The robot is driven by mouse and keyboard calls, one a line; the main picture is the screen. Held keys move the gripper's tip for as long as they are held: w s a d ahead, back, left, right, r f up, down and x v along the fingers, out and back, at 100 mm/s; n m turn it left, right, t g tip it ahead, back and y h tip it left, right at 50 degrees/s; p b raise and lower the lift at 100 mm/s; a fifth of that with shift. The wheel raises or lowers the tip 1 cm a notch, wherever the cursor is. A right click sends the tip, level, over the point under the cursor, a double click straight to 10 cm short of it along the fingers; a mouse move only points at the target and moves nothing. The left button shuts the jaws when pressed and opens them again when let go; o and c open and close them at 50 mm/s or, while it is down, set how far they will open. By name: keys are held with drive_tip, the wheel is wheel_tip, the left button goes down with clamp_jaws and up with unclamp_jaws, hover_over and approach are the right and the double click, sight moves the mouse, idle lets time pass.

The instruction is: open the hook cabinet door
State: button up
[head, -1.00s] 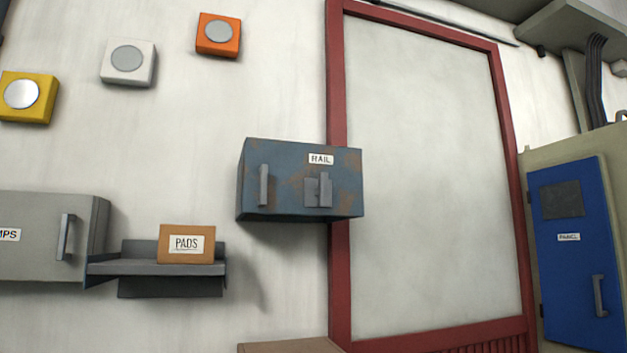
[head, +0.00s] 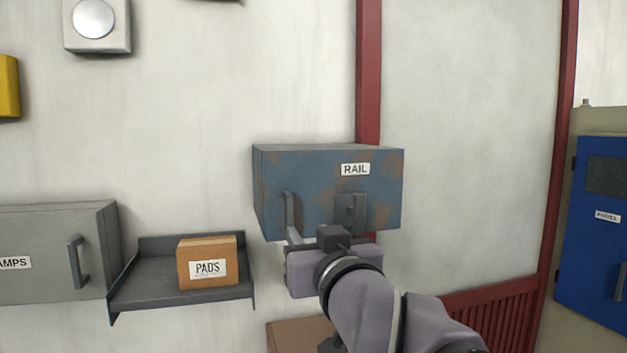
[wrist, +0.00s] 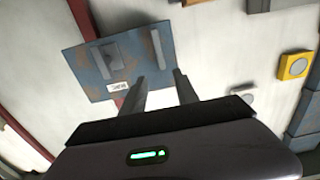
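The only cabinet close to my gripper is a rusty blue box labelled RAIL (head: 328,190), mounted on the wall; no label reading hook shows. Its front looks closed. A grey vertical bar handle (head: 289,210) is at the front's left, and a grey latch block (head: 350,210) is right of centre. My gripper (head: 293,236) is at the lower front of the box, just below the handle in the picture. In the wrist view my gripper (wrist: 158,75) has its fingers apart with nothing between them, facing the box (wrist: 137,72), which appears upside down. Contact with the handle cannot be told.
A grey shelf (head: 136,284) with a PADS carton (head: 208,263) is at lower left. A grey cabinet (head: 45,260) stands beyond it. A brown box top (head: 290,335) is below. A blue panel door (head: 597,240) is at far right.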

sight(290, 211)
drive_tip(key=p+x, duration=0.5)
drive_tip(key=x, duration=1)
drive_tip(key=shift+w+a+f, duration=0.1)
drive_tip(key=shift+w+a, duration=0.05)
drive_tip(key=shift+w, duration=0.1)
drive_tip(key=shift+w+a+f, duration=0.15)
drive_tip(key=shift+w, duration=0.4)
drive_tip(key=shift+s, duration=0.1)
clamp_jaws()
